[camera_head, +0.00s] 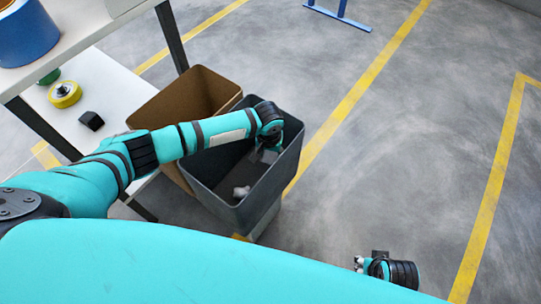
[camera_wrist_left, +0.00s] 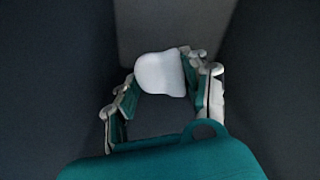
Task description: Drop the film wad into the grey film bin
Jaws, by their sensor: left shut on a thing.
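The grey film bin (camera_head: 214,196) stands right of the shelf. My left arm reaches over its rim, and my left gripper (camera_wrist_left: 163,86) points down inside it. The left wrist view shows the gripper's fingers on either side of the white film wad (camera_wrist_left: 158,72), shut on it near the tips. In the head view a small pale lump (camera_head: 241,192), seemingly the wad, shows low within the bin's walls. The dark interior makes its height above the floor hard to judge. My right gripper (camera_head: 362,263) is at the lower right, away from the bin, its fingers unclear.
A brown bin (camera_head: 205,92) stands right behind the grey one. At left, the shelf (camera_head: 115,82) holds a yellow tape roll (camera_head: 65,94) and a small black object (camera_head: 91,121). A blue coil (camera_head: 26,38) sits above. The floor to the right is clear, with yellow lines.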

